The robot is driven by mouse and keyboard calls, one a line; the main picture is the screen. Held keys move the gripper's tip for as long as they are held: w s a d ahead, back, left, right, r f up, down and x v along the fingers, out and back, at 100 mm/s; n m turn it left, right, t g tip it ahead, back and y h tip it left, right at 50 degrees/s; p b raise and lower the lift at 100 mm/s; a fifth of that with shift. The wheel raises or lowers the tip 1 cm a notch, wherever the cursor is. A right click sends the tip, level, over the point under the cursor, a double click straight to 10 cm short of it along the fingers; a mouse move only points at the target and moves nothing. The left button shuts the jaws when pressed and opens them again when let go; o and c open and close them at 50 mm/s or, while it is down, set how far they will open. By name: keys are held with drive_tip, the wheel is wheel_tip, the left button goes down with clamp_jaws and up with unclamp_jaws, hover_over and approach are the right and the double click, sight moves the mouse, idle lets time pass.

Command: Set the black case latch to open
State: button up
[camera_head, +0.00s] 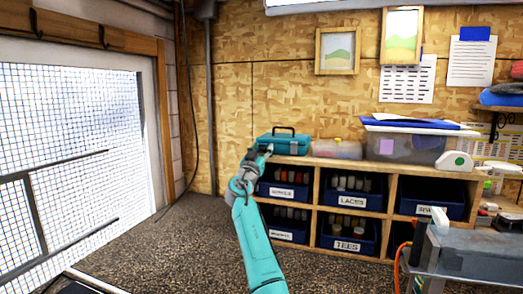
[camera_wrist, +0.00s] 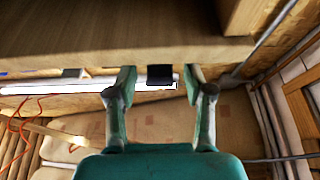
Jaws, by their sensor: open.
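A teal case (camera_head: 284,145) with a dark handle stands on the left end of the wooden shelf unit's top in the head view. My gripper (camera_head: 266,152) is at the case's front left and hides part of it. In the wrist view my gripper (camera_wrist: 160,76) is open, with its two fingertips apart. A small black block, seemingly the black latch (camera_wrist: 160,74), shows between the fingertips. I cannot tell whether the fingers touch it or how the latch is set. The latch cannot be made out in the head view.
The shelf unit (camera_head: 312,202) holds labelled dark blue bins. A clear box (camera_head: 337,149) and a larger lidded bin (camera_head: 405,145) stand right of the case. A grey bench (camera_head: 465,250) is at lower right. The floor (camera_head: 190,245) at left is mostly clear.

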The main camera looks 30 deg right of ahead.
clamp_jaws()
drive_tip(key=shift+d+f+h, duration=0.1)
drive_tip(key=shift+h, duration=0.3)
drive_tip(key=shift+s+f+t+h, duration=0.1)
drive_tip(key=shift+f+t+h, duration=0.25)
drive_tip(key=shift+t+h, duration=0.3)
drive_tip(key=shift+f+h, duration=0.1)
drive_tip(key=shift+h, duration=0.15)
drive_tip(key=shift+t, duration=0.35)
unclamp_jaws()
drive_tip(key=shift+a, duration=0.2)
